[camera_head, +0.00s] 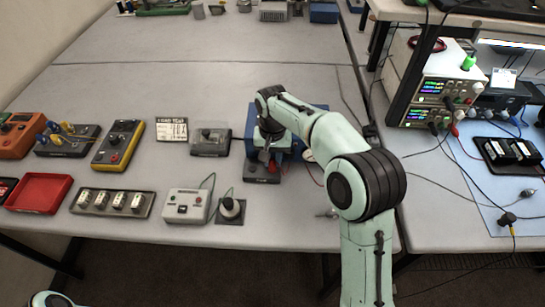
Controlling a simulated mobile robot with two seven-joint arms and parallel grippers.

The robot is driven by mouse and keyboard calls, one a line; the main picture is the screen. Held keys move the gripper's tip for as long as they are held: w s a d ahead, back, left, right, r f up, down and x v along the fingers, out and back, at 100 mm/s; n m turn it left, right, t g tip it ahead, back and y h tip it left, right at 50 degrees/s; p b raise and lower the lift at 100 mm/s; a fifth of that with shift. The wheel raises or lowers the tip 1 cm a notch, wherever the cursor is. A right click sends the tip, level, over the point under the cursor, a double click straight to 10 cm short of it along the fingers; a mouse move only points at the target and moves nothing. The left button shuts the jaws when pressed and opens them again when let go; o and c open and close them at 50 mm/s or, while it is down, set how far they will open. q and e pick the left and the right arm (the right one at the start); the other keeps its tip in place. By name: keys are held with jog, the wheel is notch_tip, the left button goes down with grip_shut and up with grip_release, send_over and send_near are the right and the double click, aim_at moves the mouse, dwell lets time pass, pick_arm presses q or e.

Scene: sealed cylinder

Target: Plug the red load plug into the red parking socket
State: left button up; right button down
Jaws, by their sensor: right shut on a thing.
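My right gripper (264,155) points down in front of the blue box (315,150), just above a small dark block (262,175) on the table. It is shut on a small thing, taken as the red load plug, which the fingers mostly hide. A bit of red shows at the fingertips by the dark block, and a thin red lead runs off to the right. I cannot tell whether this red is the plug or the red parking socket, or whether the plug is seated. My left gripper is out of view; only a piece of my left arm shows at the bottom left.
A grey switch box (186,206) and a round knob unit (231,209) stand at the front, left of the gripper. A clear-covered unit (210,142), a yellow meter (118,144) and a red tray (38,193) are further left. Power supplies (435,80) stand on the right bench.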

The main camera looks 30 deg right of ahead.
aim_at(272, 158)
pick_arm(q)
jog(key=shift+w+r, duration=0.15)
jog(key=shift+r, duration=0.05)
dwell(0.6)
pick_arm(e)
jog(key=c, duration=0.9)
grip_release()
pick_arm(q)
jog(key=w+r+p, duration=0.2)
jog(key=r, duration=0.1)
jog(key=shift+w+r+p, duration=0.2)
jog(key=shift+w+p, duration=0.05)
jog(key=shift+p, duration=0.15)
pick_arm(e)
notch_tip(272, 158, up, 13)
jog(key=shift+r, duration=0.2)
